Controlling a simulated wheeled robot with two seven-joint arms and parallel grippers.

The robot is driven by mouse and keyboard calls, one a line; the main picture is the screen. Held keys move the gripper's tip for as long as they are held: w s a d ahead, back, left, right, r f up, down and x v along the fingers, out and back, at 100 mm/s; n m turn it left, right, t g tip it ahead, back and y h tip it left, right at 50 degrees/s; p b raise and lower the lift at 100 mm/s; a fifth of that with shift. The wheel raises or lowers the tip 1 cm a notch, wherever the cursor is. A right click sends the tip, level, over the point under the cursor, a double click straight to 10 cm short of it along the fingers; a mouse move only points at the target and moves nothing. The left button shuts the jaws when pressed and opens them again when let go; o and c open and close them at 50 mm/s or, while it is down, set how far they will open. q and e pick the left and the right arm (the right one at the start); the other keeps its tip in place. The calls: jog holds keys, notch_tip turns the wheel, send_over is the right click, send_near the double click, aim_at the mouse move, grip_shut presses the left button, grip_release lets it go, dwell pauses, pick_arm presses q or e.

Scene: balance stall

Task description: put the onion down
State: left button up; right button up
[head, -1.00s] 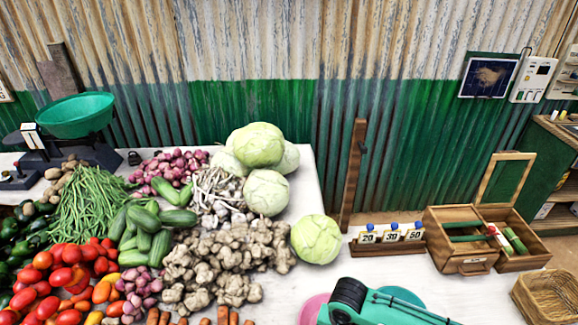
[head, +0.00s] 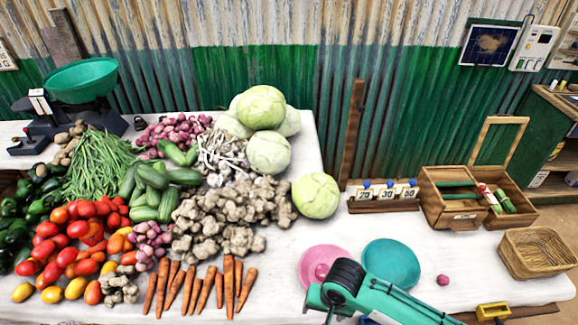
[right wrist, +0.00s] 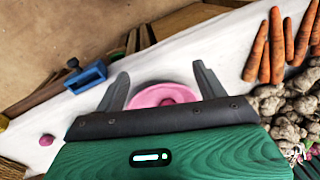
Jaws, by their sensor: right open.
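A small pink-red onion (head: 321,271) lies in the pink plate (head: 313,252), left of the teal plate (head: 402,252). In the right wrist view the onion (right wrist: 170,100) shows on the pink plate (right wrist: 152,93), partly hidden by the gripper body. My right gripper (right wrist: 162,84) is open, its fingers apart on either side of the plate in that view, with nothing between the tips. In the head view my right gripper (head: 322,296) is at the plate's near side, its fingers hidden. A second onion (head: 443,280) lies on the white table right of the teal plate. My left gripper is out of view.
Carrots (head: 205,290), ginger (head: 225,220) and a cabbage (head: 316,195) lie left of and behind the plates. Number blocks (head: 385,193), a wooden box (head: 455,205) and a wicker basket (head: 538,252) stand to the right. White tabletop is bare around the loose onion.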

jog(key=s+r+n+t+y, duration=0.2)
jog(key=s+r+n, duration=0.1)
jog(key=s+r, duration=0.2)
jog(key=s+d+r+n+t+h, duration=0.1)
jog(key=s+d+h, duration=0.1)
jog(key=s+d, duration=0.35)
jog(key=s+d+h, duration=0.1)
jog(key=s+d, duration=0.2)
jog(key=d, duration=0.6)
notch_tip(320, 180, down, 30)
jog(key=g, duration=0.1)
jog(key=s+d+f+g, duration=0.1)
jog(key=s+d+f, duration=0.2)
jog(key=s+f, duration=1.6)
jog(key=shift+s+f+n+g+h, duration=0.2)
jog(key=shift+f+n+g+h, duration=0.1)
jog(key=shift+f, duration=0.15)
